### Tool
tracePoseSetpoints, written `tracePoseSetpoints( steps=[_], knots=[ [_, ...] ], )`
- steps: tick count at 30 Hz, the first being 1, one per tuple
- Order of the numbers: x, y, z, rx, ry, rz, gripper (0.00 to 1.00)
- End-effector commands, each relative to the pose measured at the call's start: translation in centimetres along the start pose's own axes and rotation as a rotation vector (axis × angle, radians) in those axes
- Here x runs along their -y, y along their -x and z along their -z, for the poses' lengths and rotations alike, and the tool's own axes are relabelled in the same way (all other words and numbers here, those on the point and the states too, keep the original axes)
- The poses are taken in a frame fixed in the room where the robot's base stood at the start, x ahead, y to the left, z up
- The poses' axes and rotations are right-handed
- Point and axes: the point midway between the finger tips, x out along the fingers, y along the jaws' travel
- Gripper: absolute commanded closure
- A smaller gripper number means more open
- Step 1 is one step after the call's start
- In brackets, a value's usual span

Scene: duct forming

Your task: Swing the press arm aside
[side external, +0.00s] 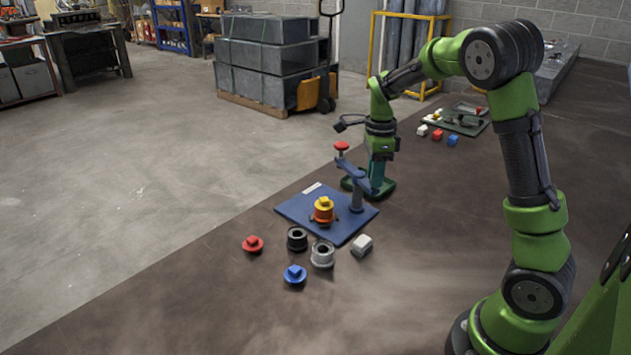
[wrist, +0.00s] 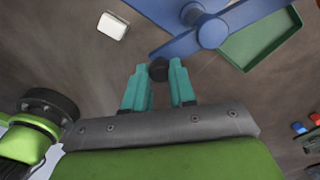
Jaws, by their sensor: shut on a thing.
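The blue press arm (side external: 355,172) sits on a post (side external: 357,198) on a blue base plate (side external: 295,208), with a red knob (side external: 341,146) at one end. In the wrist view the press arm (wrist: 235,22) runs across the top, its near end close to my fingertips. My gripper (side external: 377,182) is at the end of the arm away from the red knob. In the wrist view its teal fingers (wrist: 159,72) close around a dark round handle (wrist: 158,70) by that end.
Red (side external: 253,244), black (side external: 297,239), grey (side external: 322,254) and blue (side external: 294,275) parts and a white block (side external: 362,244) lie in front of the plate. A green tray (wrist: 262,38) is beside the post. Another tray (side external: 455,122) with small parts is farther back.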

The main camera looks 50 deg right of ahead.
Motion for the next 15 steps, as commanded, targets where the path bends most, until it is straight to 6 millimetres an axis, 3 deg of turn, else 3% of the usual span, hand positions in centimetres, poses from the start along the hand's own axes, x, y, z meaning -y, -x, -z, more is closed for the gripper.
tracePoseSetpoints(
  steps=[12,13,15],
  knots=[
    [-0.05,0.15,-0.17,0.004,-0.012,-0.001,1.00],
    [-0.06,0.14,-0.18,0.005,-0.012,-0.001,0.74],
    [-0.06,0.13,-0.18,0.004,-0.011,-0.001,0.63]
  ],
)
